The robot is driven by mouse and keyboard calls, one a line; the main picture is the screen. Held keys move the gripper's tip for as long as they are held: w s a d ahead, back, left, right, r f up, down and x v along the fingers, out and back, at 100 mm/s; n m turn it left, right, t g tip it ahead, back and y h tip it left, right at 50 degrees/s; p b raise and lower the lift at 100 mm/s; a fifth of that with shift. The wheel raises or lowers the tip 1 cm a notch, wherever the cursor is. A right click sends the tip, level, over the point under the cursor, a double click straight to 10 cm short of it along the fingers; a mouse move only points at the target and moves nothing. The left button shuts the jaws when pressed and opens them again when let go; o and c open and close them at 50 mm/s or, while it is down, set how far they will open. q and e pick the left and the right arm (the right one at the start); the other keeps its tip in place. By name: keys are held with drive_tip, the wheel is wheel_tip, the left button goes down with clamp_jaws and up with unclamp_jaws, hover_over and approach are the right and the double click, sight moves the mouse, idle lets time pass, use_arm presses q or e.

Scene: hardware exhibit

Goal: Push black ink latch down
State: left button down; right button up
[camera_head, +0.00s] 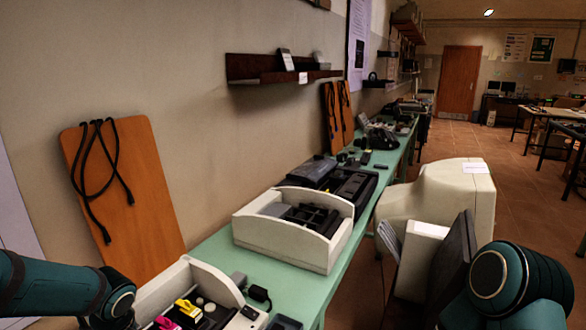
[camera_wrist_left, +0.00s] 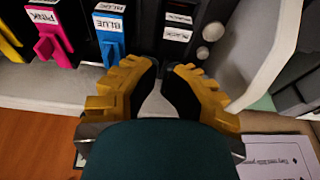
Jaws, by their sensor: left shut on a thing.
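The black ink cartridge (camera_wrist_left: 180,20) carries white BLACK labels at the top middle of the left wrist view. Its latch is dark and mostly hidden between my fingers. My left gripper (camera_wrist_left: 162,72) has its yellow fingers closed in around it, just below the labels. The blue latch (camera_wrist_left: 110,45) and pink latch (camera_wrist_left: 55,45) stand to the left, with a yellow one (camera_wrist_left: 10,40) at the edge. In the head view the printer (camera_head: 190,275) with pink (camera_head: 167,323) and yellow latches (camera_head: 188,308) is at the bottom left. My right gripper is out of view.
A grey-white printer wall (camera_wrist_left: 270,50) rises close to the right of my left fingers. A second open printer (camera_head: 290,240) stands farther along the green table (camera_head: 215,245). An orange board (camera_head: 140,190) leans on the wall. A paper sheet (camera_wrist_left: 275,155) lies at lower right.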

use_arm(q)
drive_tip(key=shift+a+f, duration=0.15)
drive_tip(key=shift+f, duration=0.1)
drive_tip(key=shift+r, duration=0.15)
drive_tip(key=shift+a+r+p, duration=0.15)
drive_tip(key=shift+r+p, duration=0.25)
drive_tip(key=shift+r, duration=0.3)
drive_tip(key=shift+w+a+p+v, duration=0.1)
drive_tip(key=shift+p+v, duration=0.35)
drive_tip(key=shift+v, duration=0.45)
drive_tip(key=shift+w+a+p+v, duration=0.15)
drive_tip(key=shift+p+v, duration=0.35)
drive_tip(key=shift+v, duration=0.35)
drive_tip(key=shift+w+a+p+v, duration=0.1)
drive_tip(key=shift+p+v, duration=0.35)
drive_tip(key=shift+v, duration=0.45)
drive_tip(key=shift+r, duration=0.1)
